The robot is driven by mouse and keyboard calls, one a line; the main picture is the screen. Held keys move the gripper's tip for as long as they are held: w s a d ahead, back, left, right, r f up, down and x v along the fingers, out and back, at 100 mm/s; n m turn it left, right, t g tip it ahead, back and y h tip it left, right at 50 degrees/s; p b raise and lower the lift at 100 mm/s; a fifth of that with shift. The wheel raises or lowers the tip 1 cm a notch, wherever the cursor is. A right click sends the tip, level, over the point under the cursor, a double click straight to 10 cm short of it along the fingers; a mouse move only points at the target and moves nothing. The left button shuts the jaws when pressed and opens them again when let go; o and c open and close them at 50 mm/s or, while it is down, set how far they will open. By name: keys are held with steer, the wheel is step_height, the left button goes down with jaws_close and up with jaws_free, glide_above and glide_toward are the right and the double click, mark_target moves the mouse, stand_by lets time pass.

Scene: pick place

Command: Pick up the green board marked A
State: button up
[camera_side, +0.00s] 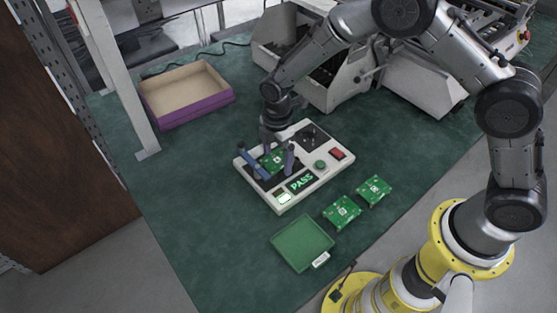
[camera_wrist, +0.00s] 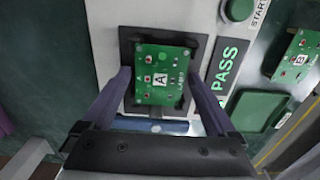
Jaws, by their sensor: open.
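The green board marked A (camera_wrist: 165,78) lies in a dark recess of the white test fixture (camera_wrist: 180,14). In the side view the board (camera_side: 272,160) shows between my fingers on the fixture (camera_side: 318,184), whose display reads PASS. My gripper (camera_side: 272,168) is over the board with its two fingers apart, one on each side of it. In the wrist view my gripper (camera_wrist: 165,105) shows its fingers spread wide, left and right of the board. I cannot tell whether the fingers touch the board.
Two more green boards (camera_side: 342,211) (camera_side: 374,190) lie right of the fixture; the wrist view shows one marked B (camera_wrist: 297,58). A green tray (camera_side: 303,243) is in front. A purple-sided box (camera_side: 187,95) stands at back left. Grey machines (camera_side: 330,75) stand behind. The mat's left side is clear.

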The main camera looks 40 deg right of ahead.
mark_target(277, 160)
steer(key=c, duration=0.9)
steer(key=shift+r, duration=3)
steer(key=shift+c, duration=0.2)
